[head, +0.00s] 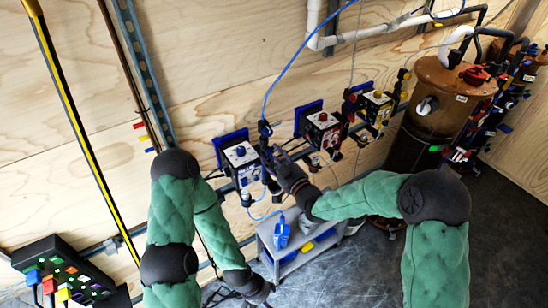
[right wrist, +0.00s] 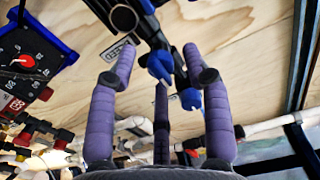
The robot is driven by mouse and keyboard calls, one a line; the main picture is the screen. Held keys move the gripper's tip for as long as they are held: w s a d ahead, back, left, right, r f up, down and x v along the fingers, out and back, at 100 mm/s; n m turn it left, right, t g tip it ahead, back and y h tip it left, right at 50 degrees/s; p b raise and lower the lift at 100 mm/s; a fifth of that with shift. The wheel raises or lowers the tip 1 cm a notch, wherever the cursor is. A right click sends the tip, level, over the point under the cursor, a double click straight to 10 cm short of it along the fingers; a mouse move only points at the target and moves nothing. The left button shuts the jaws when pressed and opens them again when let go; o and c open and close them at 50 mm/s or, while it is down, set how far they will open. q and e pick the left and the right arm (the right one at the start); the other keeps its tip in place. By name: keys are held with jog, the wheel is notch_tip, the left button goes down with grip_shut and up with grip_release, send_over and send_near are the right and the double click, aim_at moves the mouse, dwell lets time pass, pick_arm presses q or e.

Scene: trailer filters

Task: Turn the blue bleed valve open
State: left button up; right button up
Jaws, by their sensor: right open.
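In the right wrist view a blue valve handle (right wrist: 160,65) sits on a dark pipe fitting by the wooden wall. A second blue knob (right wrist: 190,98) is just below and right of it; I cannot tell which is the bleed valve. My right gripper (right wrist: 157,78) is open, its purple fingers spread on both sides of the blue handle, with no clear contact. In the head view my right gripper (head: 280,157) is at the fittings right of the blue-backed filter unit (head: 241,154), hiding the valve. My left gripper (head: 260,291) hangs low by the grey cart; its fingers are unclear.
A red unit (head: 322,119) and a yellow unit (head: 377,98) hang farther right, beside a brown tank (head: 449,90). A blue hose (head: 284,72) runs down to the fittings. A grey cart (head: 292,255) stands below. The dark floor at lower right is free.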

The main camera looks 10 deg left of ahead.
grip_shut()
jog(key=shift+f+n+b, duration=0.15)
jog(key=shift+n+b, duration=0.15)
jog(key=shift+b, duration=0.5)
jog(key=n+b, duration=0.5)
jog(key=b, duration=0.3)
jog(key=n+b, duration=0.5)
jog(key=b, duration=0.3)
jog(key=n+b, duration=0.5)
jog(key=b, duration=0.2)
jog(key=shift+f+b, duration=0.3)
jog(key=shift+b, duration=0.1)
jog(key=shift+r+n+b, duration=0.1)
jog(key=shift+n+b, duration=1.1)
grip_release()
jog(key=shift+r, duration=0.1)
jog(key=shift+r, duration=0.1)
